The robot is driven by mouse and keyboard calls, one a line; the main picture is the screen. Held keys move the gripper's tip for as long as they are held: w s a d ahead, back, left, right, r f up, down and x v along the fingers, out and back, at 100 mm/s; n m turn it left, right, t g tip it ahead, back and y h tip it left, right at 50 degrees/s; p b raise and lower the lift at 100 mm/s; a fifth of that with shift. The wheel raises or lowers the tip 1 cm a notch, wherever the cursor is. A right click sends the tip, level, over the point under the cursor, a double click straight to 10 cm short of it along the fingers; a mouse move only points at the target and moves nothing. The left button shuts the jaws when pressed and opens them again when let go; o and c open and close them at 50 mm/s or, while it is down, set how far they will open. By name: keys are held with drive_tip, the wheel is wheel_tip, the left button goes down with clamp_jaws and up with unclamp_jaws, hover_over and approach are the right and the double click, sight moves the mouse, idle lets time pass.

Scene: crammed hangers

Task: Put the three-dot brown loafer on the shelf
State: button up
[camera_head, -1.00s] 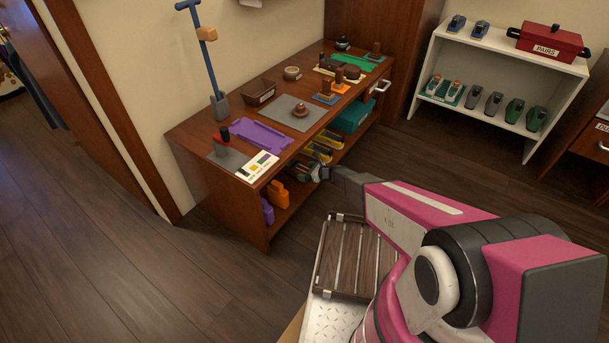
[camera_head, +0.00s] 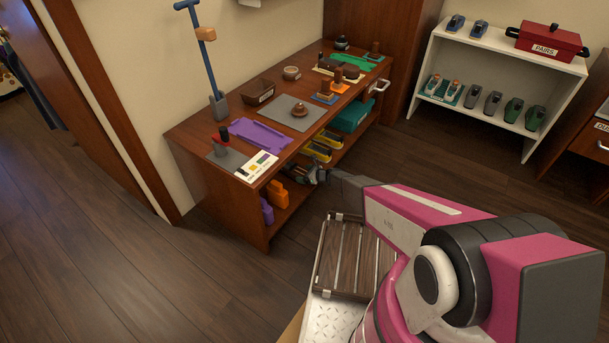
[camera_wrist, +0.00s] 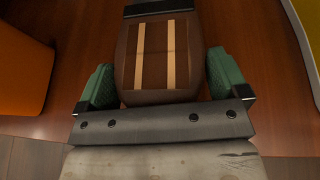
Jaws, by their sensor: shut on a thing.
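My gripper (camera_wrist: 160,85) is shut on a brown loafer (camera_wrist: 158,62), one green-padded finger on each side. The loafer's brown face has two long tan stripes and a dark block at its far end; I see no dots on it. Under it in the wrist view is the wooden lower shelf (camera_wrist: 228,25) of the bench; I cannot tell whether the loafer touches it. In the head view my gripper (camera_head: 311,174) is low at the bench's open front, and the loafer is small and dark there.
An orange thing (camera_head: 276,195) stands left of my gripper, and yellow things (camera_head: 319,150) lie to its right. The bench top (camera_head: 196,125) above holds a purple tray (camera_head: 260,134) and a grey mat (camera_head: 290,112). A white rack (camera_head: 547,92) with several shoes stands at the right.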

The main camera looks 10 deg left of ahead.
drive_tip(key=o, duration=0.8)
drive_tip(key=shift+c, duration=0.2)
drive_tip(key=shift+s+d+r, duration=0.1)
drive_tip(key=shift+d+r, duration=0.05)
drive_tip(key=v, duration=1.2)
drive_tip(key=s+d+r+n+g+h, duration=0.1)
drive_tip(key=s+d+r+n+h, duration=0.3)
drive_tip(key=s+d+r+n, duration=0.3)
drive_tip(key=s+d+r+n+g+h, duration=0.1)
drive_tip(key=s+d+r+n+h, duration=0.3)
drive_tip(key=d+r, duration=0.9)
drive_tip(key=s+d+r+n+g+h, duration=0.2)
drive_tip(key=s+d+r+n+h, duration=0.3)
drive_tip(key=s+d+r+n, duration=0.5)
wheel_tip(320, 180, up, 5)
drive_tip(key=shift+s+d+r, duration=0.15)
drive_tip(key=shift+s+d, duration=0.15)
drive_tip(key=shift+d, duration=0.25)
